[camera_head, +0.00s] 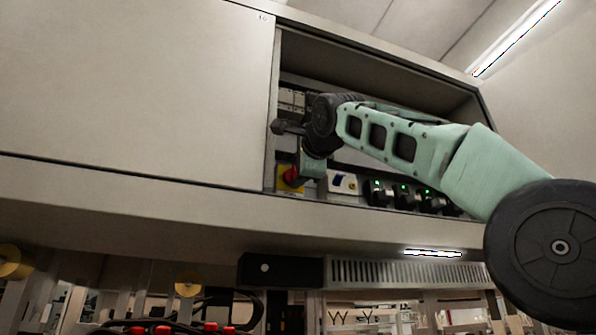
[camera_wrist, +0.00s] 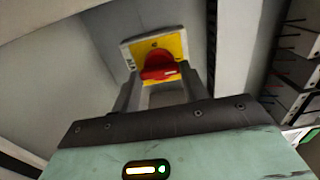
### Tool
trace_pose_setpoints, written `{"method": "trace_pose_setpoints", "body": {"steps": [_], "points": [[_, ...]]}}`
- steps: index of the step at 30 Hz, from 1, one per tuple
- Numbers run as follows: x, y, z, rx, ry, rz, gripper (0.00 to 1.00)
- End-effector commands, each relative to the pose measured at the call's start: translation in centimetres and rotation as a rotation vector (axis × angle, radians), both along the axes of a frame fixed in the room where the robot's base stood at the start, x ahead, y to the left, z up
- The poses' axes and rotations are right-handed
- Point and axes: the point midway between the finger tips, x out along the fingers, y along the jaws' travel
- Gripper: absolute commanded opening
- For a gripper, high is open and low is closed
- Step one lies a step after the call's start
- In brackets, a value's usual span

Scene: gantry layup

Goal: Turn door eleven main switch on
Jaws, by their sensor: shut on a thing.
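The main switch is a red rotary knob (camera_wrist: 158,68) on a yellow plate (camera_wrist: 178,45), seen ahead in the wrist view. In the head view the red knob (camera_head: 291,177) is at the lower left corner of the open cabinet bay, partly hidden by my arm. My gripper (camera_wrist: 160,84) has one finger on each side of the red knob and is shut on it. The knob's grip looks roughly crosswise in the wrist view. The markings on the plate are too small to read.
A closed door panel marked 10 (camera_head: 140,90) lies left of the open bay. The cabinet's lower edge (camera_head: 200,200) runs below.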

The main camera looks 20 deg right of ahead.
Motion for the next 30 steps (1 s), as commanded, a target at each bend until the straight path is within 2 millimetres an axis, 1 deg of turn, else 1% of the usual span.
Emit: {"method": "trace_pose_setpoints", "body": {"steps": [12,13,15,25,28,30], "points": [[0.1,0.0,-0.1,0.007,0.004,-0.002,0.21],[0.1,0.0,-0.1,0.007,0.004,-0.002,0.49],[0.1,0.0,-0.1,0.007,0.003,-0.002,0.65],[-0.3,0.0,-0.1,0.006,0.001,0.0,0.65],[-1.2,0.0,-0.1,0.007,-0.002,0.001,0.65],[-2.3,0.0,-0.3,0.007,-0.001,0.001,0.65]]}}
